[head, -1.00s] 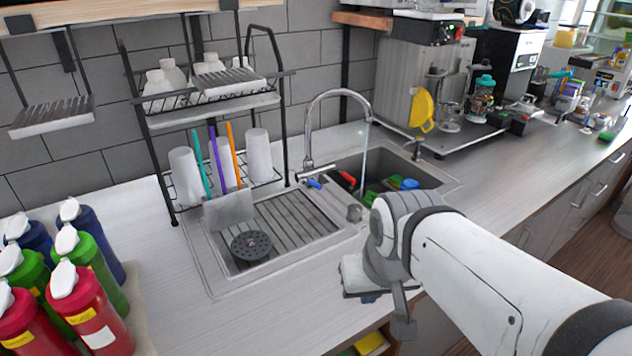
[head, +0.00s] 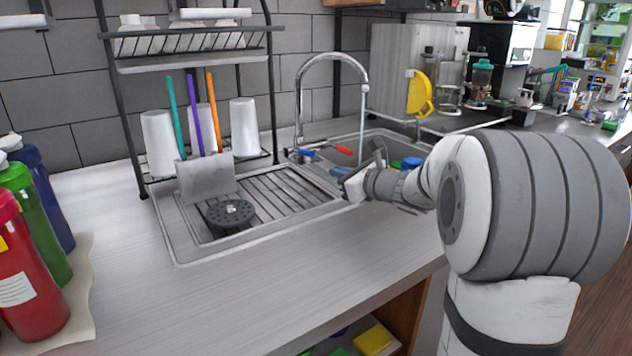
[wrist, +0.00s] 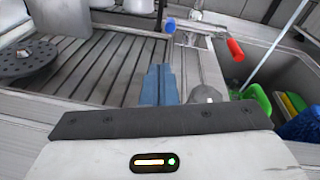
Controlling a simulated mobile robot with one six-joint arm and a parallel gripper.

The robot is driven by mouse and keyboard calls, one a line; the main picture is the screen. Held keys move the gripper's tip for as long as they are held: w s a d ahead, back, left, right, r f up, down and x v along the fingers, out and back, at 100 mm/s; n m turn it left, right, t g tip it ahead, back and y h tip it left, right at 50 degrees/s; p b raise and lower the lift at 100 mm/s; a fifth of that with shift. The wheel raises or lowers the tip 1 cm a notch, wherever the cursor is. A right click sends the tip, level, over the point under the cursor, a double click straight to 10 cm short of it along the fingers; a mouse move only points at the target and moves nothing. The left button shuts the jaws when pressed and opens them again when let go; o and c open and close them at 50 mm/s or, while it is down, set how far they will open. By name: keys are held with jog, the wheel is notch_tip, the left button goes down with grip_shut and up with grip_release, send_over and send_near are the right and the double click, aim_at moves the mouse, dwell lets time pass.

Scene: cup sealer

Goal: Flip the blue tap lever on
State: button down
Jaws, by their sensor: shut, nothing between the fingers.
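The blue tap lever (head: 306,152) is on the left of the tap's base, and the red lever (head: 344,150) is on its right. In the wrist view the blue lever (wrist: 170,26) lies ahead and slightly right of my gripper (wrist: 160,72), and the red lever (wrist: 235,50) is farther right. My gripper is shut and empty, apart from both levers, over the right side of the drainboard. The chrome tap (head: 300,100) arches over the sink, and a thin stream of water (head: 362,120) falls from its spout. My arm hides part of the sink in the head view.
The ribbed drainboard (head: 285,198) holds a dark round strainer (head: 229,212). A dish rack (head: 130,130) with cups stands behind on the left. Coloured bottles (head: 30,240) stand at far left. Green and blue items (wrist: 262,100) lie in the basin. The front counter is clear.

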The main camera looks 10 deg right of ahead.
jog(key=shift+w+d+f+m+t, duration=0.15)
jog(key=shift+w+d+m+t, duration=0.15)
jog(key=shift+w+d+m, duration=0.2)
jog(key=shift+s, duration=0.1)
send_near(300, 153)
jog(key=w+f, duration=0.2)
jog(key=w, duration=0.1)
jog(key=shift+a+f, duration=0.1)
jog(key=shift+f, duration=0.05)
